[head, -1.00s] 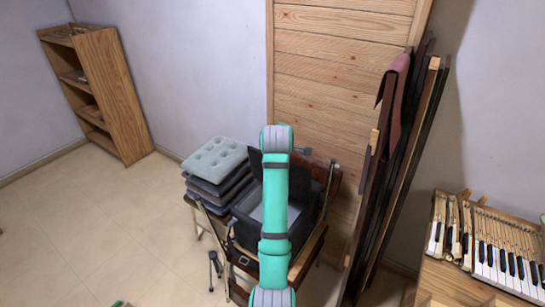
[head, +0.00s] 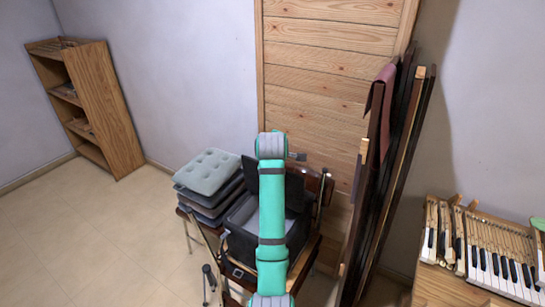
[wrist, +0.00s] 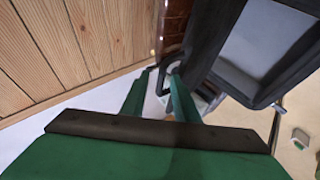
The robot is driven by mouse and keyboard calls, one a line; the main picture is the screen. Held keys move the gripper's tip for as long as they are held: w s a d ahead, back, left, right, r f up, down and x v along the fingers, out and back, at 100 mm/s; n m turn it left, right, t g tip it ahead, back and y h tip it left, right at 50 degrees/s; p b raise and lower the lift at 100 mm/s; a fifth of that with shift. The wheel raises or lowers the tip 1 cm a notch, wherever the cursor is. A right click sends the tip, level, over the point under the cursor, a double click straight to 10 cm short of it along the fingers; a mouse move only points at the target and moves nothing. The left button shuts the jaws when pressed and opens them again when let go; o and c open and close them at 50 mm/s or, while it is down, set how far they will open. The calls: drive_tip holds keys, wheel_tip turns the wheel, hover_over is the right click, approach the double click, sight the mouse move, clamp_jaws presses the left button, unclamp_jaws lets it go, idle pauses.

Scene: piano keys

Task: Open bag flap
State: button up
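The dark bag (head: 238,245) sits on a brown chair, partly hidden behind my arm. Its flap (head: 250,172) appears raised at the back, and the grey inside shows beside my arm. In the wrist view the bag's dark rim (wrist: 213,42) and pale grey interior (wrist: 275,42) fill the upper right. In the head view my arm hides the fingers.
Stacked cushions (head: 210,178) lie left of the bag. A wooden panel (head: 320,75) stands behind, with long dark boards (head: 385,190) leaning to the right. Piano keys (head: 495,265) are at far right. A wooden shelf (head: 105,110) stands at the left. The tiled floor (head: 95,240) is mostly clear there.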

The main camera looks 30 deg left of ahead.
drive_tip(key=v, duration=1)
drive_tip(key=shift+s+r, duration=0.2)
drive_tip(key=shift+s, duration=0.05)
drive_tip(key=shift+d, duration=0.15)
